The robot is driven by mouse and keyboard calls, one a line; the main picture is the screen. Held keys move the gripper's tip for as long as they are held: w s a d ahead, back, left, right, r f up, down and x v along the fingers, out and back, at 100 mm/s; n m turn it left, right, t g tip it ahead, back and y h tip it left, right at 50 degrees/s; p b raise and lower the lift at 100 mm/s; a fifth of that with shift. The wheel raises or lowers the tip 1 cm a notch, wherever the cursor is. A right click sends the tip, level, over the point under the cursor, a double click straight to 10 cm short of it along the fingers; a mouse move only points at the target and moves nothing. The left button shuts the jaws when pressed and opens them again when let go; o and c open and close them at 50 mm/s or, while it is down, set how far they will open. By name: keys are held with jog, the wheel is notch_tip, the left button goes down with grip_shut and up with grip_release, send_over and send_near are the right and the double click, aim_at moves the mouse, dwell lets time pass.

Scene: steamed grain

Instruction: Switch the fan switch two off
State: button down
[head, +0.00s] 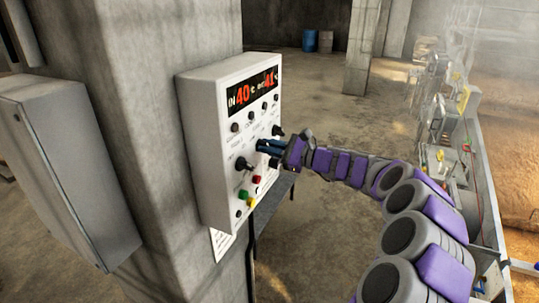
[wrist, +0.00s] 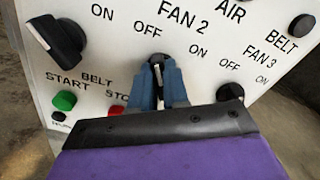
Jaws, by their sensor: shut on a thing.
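The white control panel (head: 207,140) is fixed to a concrete pillar. In the wrist view, the fan 2 switch (wrist: 157,59) is a small black knob below the "FAN 2" label, with "OFF" up to its left and "ON" to its right. My gripper (wrist: 158,82) has its blue fingers on either side of this knob, shut on it. The fingers hide much of the knob, so I cannot tell its exact setting. In the head view my gripper (head: 262,146) reaches the panel from the right and covers the knob.
A larger black knob (wrist: 56,40) is to the left and the fan 3 knob (wrist: 230,92) is close on the right. A green start button (wrist: 65,101) and a partly hidden red button (wrist: 116,111) are lower left. A grey box (head: 65,165) stands left of the panel.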

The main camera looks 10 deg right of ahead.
jog(key=shift+f+n+b, duration=0.3)
jog(key=shift+n+b, duration=0.2)
jog(key=shift+n, duration=0.1)
jog(key=c, duration=1.2)
grip_release()
jog(key=shift+r, duration=0.1)
jog(key=shift+o, duration=0.4)
jog(key=shift+d, duration=0.1)
jog(key=shift+r, duration=0.1)
jog(key=shift+s+d, duration=0.1)
jog(key=v, duration=1.7)
jog(key=shift+d, duration=0.15)
